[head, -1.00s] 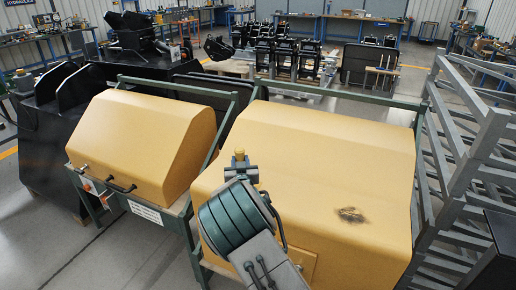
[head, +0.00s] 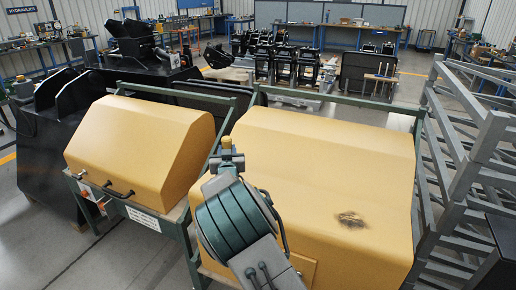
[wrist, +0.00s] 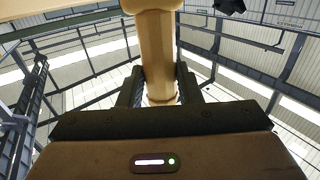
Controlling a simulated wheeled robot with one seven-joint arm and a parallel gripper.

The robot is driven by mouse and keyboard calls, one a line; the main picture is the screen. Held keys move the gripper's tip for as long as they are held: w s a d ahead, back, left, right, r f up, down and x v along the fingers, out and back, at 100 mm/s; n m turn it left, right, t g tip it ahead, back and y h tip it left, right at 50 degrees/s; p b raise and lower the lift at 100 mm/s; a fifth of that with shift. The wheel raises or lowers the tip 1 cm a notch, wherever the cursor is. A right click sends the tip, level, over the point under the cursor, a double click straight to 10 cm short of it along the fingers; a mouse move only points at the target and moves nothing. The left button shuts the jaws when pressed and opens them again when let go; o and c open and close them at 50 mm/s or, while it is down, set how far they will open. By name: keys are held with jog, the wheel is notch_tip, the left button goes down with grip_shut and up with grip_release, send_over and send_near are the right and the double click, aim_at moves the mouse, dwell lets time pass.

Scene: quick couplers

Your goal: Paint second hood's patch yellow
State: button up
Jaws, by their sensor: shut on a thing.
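Two yellow hoods stand on green frames: a smaller left hood (head: 135,140) and a larger right hood (head: 300,150). The right hood has a dark, scorched-looking patch (head: 351,220) on its right front slope. No such patch shows on the visible faces of the left hood. My gripper (head: 225,160) is in front of the right hood's left edge, apart from the patch. It is shut on a tan-yellow cylindrical tool (wrist: 157,55), which points up between the fingers in the wrist view. Only its small yellow top shows in the head view (head: 227,141).
A grey metal rack (head: 460,170) stands close on the right. Black machine attachments (head: 60,140) stand on the left. Green frame bars (head: 340,101) rise behind the right hood. Workbenches and black couplers (head: 285,65) are farther back. Open floor shows at lower left.

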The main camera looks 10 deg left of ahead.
jog(key=shift+r, duration=1.35)
jog(key=w+d+f+m+t+h, duration=0.1)
jog(key=w+d+f+h, duration=0.1)
jog(key=d, duration=1)
jog(key=w+d+f+m+h, duration=0.1)
jog(key=d+m+h, duration=0.1)
jog(key=d, duration=1)
jog(key=s+d+f+h, duration=0.1)
jog(key=s+d, duration=0.3)
jog(key=d, duration=0.6)
jog(key=s+d+f+m+h, duration=0.1)
jog(key=s+d, duration=0.3)
jog(key=d, duration=0.7)
jog(key=shift+f, duration=0.65)
